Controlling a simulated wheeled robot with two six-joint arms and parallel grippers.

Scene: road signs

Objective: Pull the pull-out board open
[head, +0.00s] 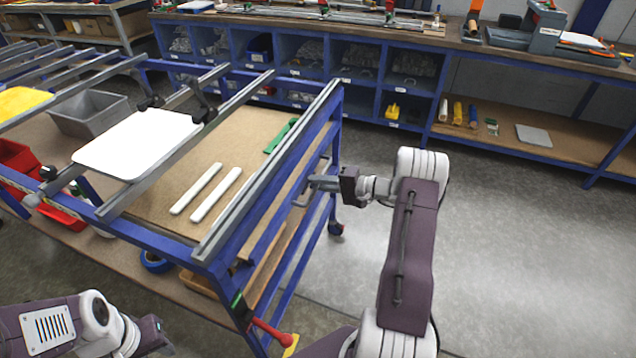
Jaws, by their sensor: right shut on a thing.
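The pull-out board (253,128) is a flat brown wooden panel low in the blue-framed bench, below the grey rails. A small grey handle (303,197) shows at the bench's right side. My right gripper (314,184) reaches in from the right and is shut on this handle; its fingertips are small and partly merge with the handle. The blue side frame hides the board's right edge, so I cannot tell how far out it stands.
A white panel (137,143) rests on the rails. The floor (500,240) to the right is clear. A long workbench (530,155) runs along the back.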

